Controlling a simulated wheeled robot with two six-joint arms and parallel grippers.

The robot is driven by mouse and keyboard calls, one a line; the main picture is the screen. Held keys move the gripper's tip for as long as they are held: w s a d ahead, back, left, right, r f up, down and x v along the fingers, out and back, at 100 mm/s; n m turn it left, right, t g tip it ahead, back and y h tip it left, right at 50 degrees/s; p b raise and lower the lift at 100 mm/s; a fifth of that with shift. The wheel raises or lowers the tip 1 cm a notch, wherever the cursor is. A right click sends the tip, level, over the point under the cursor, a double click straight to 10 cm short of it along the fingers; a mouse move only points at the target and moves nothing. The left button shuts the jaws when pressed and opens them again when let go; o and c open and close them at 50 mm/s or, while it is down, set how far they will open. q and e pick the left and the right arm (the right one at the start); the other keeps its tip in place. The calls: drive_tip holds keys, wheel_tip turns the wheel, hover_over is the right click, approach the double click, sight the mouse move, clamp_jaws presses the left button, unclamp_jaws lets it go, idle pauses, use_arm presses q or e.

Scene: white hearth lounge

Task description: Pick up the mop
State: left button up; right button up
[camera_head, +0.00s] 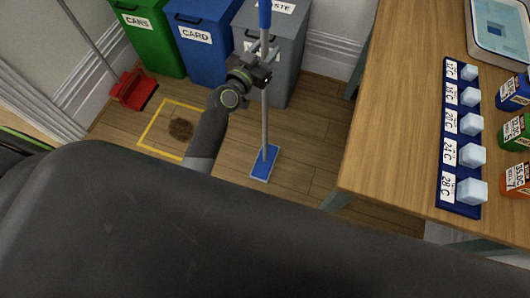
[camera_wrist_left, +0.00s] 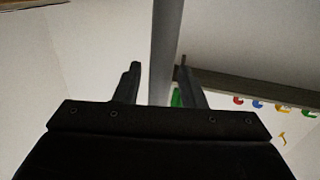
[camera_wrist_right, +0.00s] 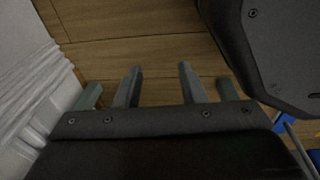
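The mop stands upright on the floor, with a flat blue head (camera_head: 265,163), a thin grey pole (camera_head: 265,125) and a blue upper grip (camera_head: 265,14). My left gripper (camera_head: 262,72) is at the upper part of the pole. In the left wrist view the pole (camera_wrist_left: 162,45) passes between the parted fingers (camera_wrist_left: 160,85), closer to the right finger; whether it touches I cannot tell. My right gripper (camera_wrist_right: 161,85) is open and empty over wooden floor. A blue patch and grey rod, apparently the mop, show at that view's right edge.
Green (camera_head: 150,35), blue (camera_head: 203,40) and grey (camera_head: 278,60) bins stand behind the mop. A red dustpan (camera_head: 133,90) and a yellow floor square (camera_head: 150,130) with a brown stain (camera_head: 181,129) are left. A wooden table (camera_head: 390,120) with labelled blocks stands right.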

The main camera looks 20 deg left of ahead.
use_arm(q)
drive_tip(key=c, duration=0.7)
drive_tip(key=shift+r, duration=0.1)
clamp_jaws()
